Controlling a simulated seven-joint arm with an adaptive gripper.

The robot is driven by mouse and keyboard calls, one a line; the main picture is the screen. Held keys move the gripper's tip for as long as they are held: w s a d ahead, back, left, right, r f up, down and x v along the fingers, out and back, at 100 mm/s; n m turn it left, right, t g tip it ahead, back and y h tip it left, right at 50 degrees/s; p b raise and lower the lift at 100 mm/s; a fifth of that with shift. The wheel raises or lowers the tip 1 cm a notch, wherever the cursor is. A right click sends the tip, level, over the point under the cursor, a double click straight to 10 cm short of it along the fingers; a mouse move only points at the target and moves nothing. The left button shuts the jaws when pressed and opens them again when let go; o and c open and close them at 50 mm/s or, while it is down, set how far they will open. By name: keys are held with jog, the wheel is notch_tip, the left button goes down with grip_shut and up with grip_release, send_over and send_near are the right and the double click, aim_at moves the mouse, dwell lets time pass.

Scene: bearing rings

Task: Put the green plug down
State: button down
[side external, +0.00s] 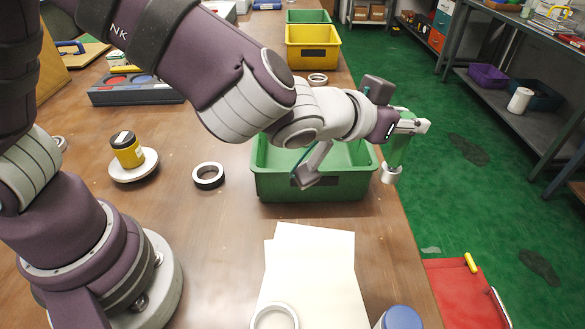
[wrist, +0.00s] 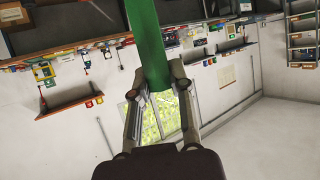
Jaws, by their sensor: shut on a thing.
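In the wrist view, the plug (wrist: 149,40) is a long green bar rising from between the fingertips of my gripper (wrist: 158,82). Its upper end runs out of that picture. The plug touches nothing below that I can see. Part of the bin's inside is hidden by my arm.
A yellow bin (side external: 313,55) and another green bin (side external: 307,16) stand farther back. A black-and-white ring (side external: 208,176) lies left of the near bin. A yellow jar (side external: 127,153) stands on a white disc (side external: 146,170). White sheets (side external: 312,265) lie in front.

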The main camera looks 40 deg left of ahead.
notch_tip(320, 180, up, 3)
jog(key=shift+r, duration=0.2)
jog(key=w+a+f+n+y, duration=0.1)
jog(key=w+a+f, duration=0.15)
jog(key=a, duration=0.75)
jog(key=w+a+f+n+y, duration=0.1)
jog(key=w+a, duration=0.2)
jog(key=a, duration=0.7)
jog(key=s+a+r+n+y, duration=0.15)
jog(key=s+a, duration=0.25)
jog(key=a, duration=0.6)
jog(key=s+a+r, duration=0.2)
jog(key=s+a, duration=0.2)
jog(key=a, duration=0.6)
notch_tip(320, 180, down, 15)
jog(key=shift+s+d+r, duration=0.15)
jog(key=shift+d+r, duration=0.05)
jog(key=c, duration=1)
grip_release()
jog(key=shift+f, duration=0.1)
